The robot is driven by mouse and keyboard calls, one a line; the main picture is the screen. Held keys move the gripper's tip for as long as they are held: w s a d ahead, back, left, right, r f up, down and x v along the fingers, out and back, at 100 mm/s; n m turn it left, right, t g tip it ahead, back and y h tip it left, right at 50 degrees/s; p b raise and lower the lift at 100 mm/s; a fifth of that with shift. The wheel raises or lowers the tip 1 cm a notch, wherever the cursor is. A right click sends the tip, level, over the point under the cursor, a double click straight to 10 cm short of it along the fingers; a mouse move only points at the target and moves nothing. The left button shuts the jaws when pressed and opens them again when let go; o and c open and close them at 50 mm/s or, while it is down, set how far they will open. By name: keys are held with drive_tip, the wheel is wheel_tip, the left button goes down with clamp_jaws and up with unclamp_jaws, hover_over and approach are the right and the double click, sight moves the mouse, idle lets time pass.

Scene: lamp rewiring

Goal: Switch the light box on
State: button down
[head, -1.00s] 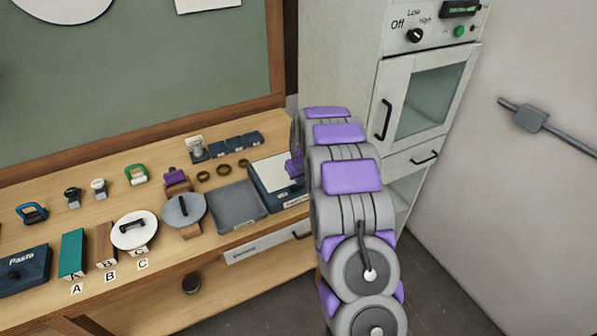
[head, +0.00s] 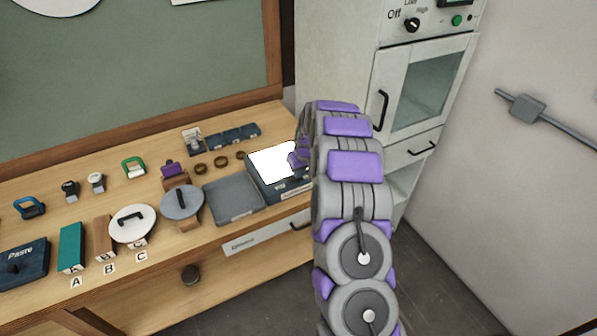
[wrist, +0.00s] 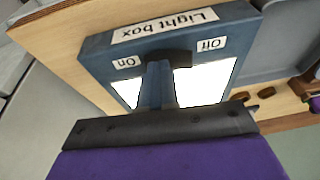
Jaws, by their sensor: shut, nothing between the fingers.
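The light box (head: 272,163) stands at the right end of the wooden bench in the head view, and its top panel glows bright white. In the wrist view the light box (wrist: 100,65) fills the middle, with its name label and its "On" and "Off" labels on the front edge. A dark switch (wrist: 168,57) sits between those labels, partly hidden by my fingers. My gripper (wrist: 157,68) is shut and empty, its fingertips at the switch. I cannot tell whether they touch it. In the head view my gripper (head: 298,160) is partly hidden by my arm.
A grey tray (head: 233,211) lies left of the light box. Small brown rings (head: 221,161) and dark blocks (head: 232,135) lie behind it. Left are lidded holders and blocks marked A, B and C. A grey cabinet (head: 340,60) stands to the right.

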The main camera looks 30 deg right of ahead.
drive_tip(key=shift+a, duration=0.25)
drive_tip(key=shift+a+r, duration=0.15)
drive_tip(key=shift+a, duration=0.5)
drive_tip(key=shift+r+p, duration=0.35)
drive_tip(key=shift+r, duration=0.25)
drive_tip(key=w+d+p+v, duration=0.1)
drive_tip(key=d+v, duration=0.1)
drive_tip(key=v, duration=1)
drive_tip(key=shift+r+p, duration=0.25)
drive_tip(key=shift+p, duration=0.15)
drive_tip(key=shift+d, duration=0.15)
